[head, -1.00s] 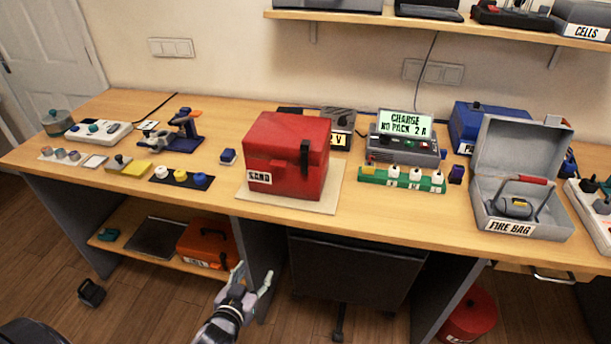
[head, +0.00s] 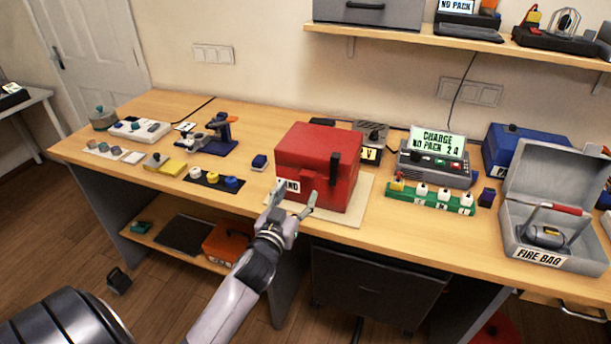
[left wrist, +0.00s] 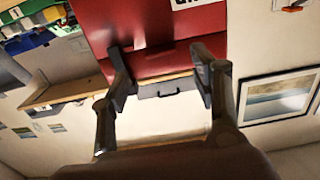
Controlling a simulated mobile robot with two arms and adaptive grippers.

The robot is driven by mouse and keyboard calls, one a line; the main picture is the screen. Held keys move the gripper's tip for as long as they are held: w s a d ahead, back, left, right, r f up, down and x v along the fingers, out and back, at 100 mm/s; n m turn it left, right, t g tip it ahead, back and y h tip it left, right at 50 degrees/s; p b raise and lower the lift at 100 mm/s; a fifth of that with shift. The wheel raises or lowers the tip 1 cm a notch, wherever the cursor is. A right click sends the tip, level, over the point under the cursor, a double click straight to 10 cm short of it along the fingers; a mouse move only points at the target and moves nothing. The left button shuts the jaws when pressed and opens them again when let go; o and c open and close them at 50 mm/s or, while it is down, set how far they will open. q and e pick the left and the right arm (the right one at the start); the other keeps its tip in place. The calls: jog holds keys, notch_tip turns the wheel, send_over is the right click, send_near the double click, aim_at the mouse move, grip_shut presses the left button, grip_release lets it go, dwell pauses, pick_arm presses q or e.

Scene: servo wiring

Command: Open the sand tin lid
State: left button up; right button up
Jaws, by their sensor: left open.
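The sand tin (head: 318,165) is a red box on a pale mat (head: 362,190) near the middle of the bench. Its lid looks closed, and a black upright latch or handle (head: 335,167) shows on its front right. A white label is partly hidden by my gripper. My left gripper (head: 295,197) is open and empty in front of the tin's lower front, fingers pointing at it. In the left wrist view, the red tin (left wrist: 155,28) fills the top, beyond the spread fingers (left wrist: 163,77). Whether the fingers touch it I cannot tell. My right gripper is not in view.
A green terminal strip (head: 430,199) and a charger (head: 435,165) stand right of the tin. An open grey fire bag box (head: 545,250) is farther right. A small blue block (head: 259,162) and coloured knobs (head: 213,180) lie to the left. A shelf (head: 450,41) runs above.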

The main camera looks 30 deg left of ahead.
pick_arm(q)
jog(key=p+x, duration=0.1)
jog(key=x, duration=0.5)
jog(key=shift+w+a, duration=0.1)
jog(key=shift+w, duration=0.3)
jog(key=shift+c, duration=0.6)
grip_shut()
